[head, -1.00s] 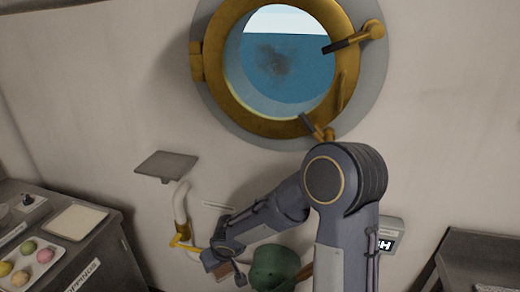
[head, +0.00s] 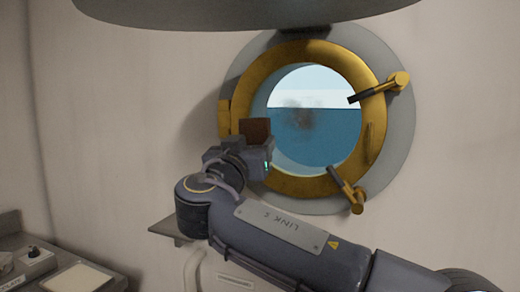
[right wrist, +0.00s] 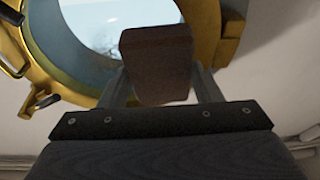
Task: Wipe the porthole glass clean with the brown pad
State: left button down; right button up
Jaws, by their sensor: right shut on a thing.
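The porthole glass (head: 335,135) sits in a round brass frame on the wall, with a dark smudge (head: 303,116) left of its middle. Part of the glass also shows in the right wrist view (right wrist: 95,20). My right gripper (head: 252,142) is shut on the brown pad (head: 255,129) and holds it up before the left side of the brass frame. In the right wrist view the pad (right wrist: 158,62) stands between the two fingers, with the frame behind it. I cannot tell whether the pad touches anything. My left gripper is not in view.
Two brass latches with dark handles stick out at the porthole's right (head: 385,87) and lower right (head: 346,188). A small grey wall shelf (head: 170,231) is below left. A counter (head: 50,268) stands at the lower left. A rounded grey object (head: 250,12) hangs across the top.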

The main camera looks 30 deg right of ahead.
aim_at(270, 131)
jog(key=shift+s+d+r+h, duration=0.2)
jog(key=shift+s+r+h, duration=0.05)
jog(key=shift+s+r, duration=0.3)
jog(key=shift+s+d+r+h, duration=0.15)
jog(key=shift+s+r+h, duration=0.1)
jog(key=shift+s+r, duration=0.3)
jog(key=shift+d+r, duration=0.15)
jog(key=shift+w+d+p, duration=1.15)
jog(key=shift+w+d, duration=0.75)
jog(key=shift+d, duration=0.2)
jog(key=shift+w+d, duration=0.65)
jog(key=shift+d, duration=0.1)
